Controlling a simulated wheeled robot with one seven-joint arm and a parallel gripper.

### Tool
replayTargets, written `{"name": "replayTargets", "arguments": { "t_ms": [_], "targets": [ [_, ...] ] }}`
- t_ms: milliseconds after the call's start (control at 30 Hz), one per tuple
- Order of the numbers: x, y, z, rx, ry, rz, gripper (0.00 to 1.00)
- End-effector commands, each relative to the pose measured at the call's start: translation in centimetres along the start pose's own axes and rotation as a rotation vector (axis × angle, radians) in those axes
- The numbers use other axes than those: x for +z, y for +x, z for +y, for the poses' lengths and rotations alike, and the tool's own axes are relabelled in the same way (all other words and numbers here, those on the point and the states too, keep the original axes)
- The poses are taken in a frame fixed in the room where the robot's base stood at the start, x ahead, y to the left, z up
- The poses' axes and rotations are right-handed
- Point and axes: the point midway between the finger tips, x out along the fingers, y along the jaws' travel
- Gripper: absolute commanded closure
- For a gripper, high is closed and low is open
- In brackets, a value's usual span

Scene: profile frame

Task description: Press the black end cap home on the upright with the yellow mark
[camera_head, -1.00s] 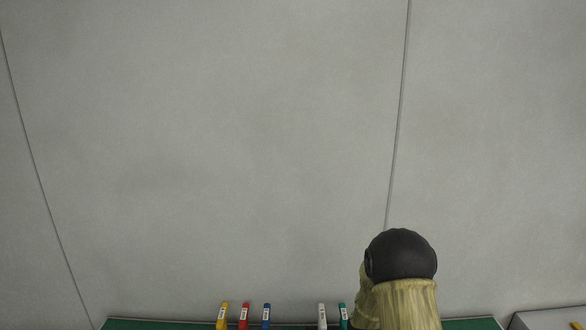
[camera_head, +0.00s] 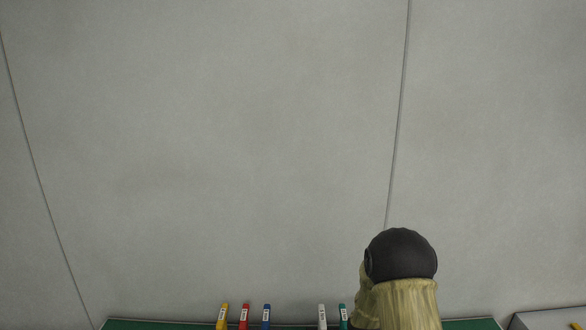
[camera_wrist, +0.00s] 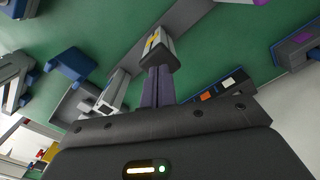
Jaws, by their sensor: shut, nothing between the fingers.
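In the wrist view, an upright profile with a yellow mark (camera_wrist: 153,40) stands at top centre, silver-grey on its sides. A dark end cap (camera_wrist: 163,58) appears at its near end. My gripper (camera_wrist: 156,70) is shut with nothing between its fingers, and its tips lie at or just in front of this dark end. I cannot tell whether they touch it, nor how far the cap sits on the profile. The head view shows neither the upright nor the gripper's fingers.
A silver profile (camera_wrist: 112,92) stands just left of the fingers. A blue part (camera_wrist: 72,68) and silver pieces (camera_wrist: 14,78) lie further left. A dark block with orange and white marks (camera_wrist: 220,90) is at right. Coloured markers (camera_head: 266,316) line the green mat (camera_head: 160,325).

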Motion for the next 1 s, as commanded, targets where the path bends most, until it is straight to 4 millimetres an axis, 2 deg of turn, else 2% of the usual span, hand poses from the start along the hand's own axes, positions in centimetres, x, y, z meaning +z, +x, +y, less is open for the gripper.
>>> {"name": "replayTargets", "arguments": {
  "t_ms": [33,800,1000],
  "targets": [
    [0.0,-0.7,0.0,0.0,0.0,0.001,1.0],
    [0.0,-5.6,0.0,-0.001,0.0,0.002,1.0],
    [0.0,-5.9,0.0,-0.001,0.0,0.001,1.0]
  ]
}}
